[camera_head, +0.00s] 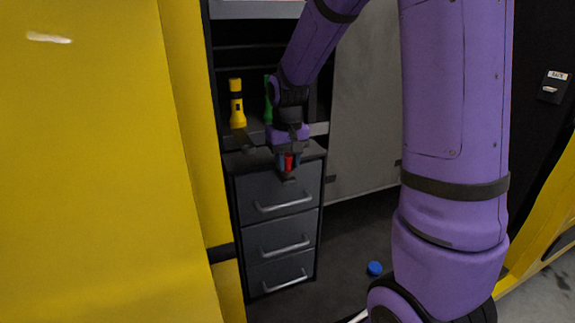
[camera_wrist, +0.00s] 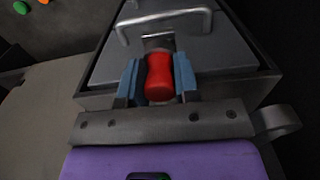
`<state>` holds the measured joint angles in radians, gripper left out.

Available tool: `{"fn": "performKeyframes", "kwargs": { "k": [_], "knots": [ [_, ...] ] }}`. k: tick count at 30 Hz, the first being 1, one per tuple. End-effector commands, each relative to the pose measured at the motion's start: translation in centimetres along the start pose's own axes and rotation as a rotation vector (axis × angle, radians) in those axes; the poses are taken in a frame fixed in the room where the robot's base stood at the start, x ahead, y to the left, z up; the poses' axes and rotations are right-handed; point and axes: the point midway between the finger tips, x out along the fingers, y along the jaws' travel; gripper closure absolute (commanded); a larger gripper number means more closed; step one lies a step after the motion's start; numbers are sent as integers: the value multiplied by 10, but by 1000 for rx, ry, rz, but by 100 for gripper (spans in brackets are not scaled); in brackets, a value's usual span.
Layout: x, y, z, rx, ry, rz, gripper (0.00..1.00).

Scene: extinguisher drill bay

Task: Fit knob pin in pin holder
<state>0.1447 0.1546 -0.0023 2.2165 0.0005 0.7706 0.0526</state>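My gripper (camera_head: 288,162) is in front of the top drawer of a grey cabinet, near its upper edge. Its blue finger pads press on both sides of a red knob (camera_wrist: 159,78), so it is shut on the knob. The knob is also a small red patch in the head view (camera_head: 288,163). No pin can be told apart on it. A small grey metal piece (camera_wrist: 158,43) shows just beyond the knob in the wrist view, against the drawer front. I cannot tell whether it is the pin holder or whether the knob touches it.
The cabinet (camera_head: 275,240) has three drawers with bar handles. A yellow flashlight (camera_head: 237,105) and a partly hidden green one (camera_head: 268,100) stand behind the gripper. A blue round object (camera_head: 375,268) lies on the floor. A large yellow panel (camera_head: 90,170) is close on the left.

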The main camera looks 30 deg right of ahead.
Motion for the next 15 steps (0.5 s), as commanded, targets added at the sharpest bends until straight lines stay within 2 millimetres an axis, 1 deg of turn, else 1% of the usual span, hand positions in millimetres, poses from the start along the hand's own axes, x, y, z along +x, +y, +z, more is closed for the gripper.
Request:
{"fn": "performKeyframes", "kwargs": {
  "k": [1,2,8,15],
  "knots": [
    [0,0,0,0,0,0,94],
    [0,0,0,0,0,0,100],
    [-1,0,0,0,1,0,100],
    [-8,0,0,0,2,0,100]
  ]
}}
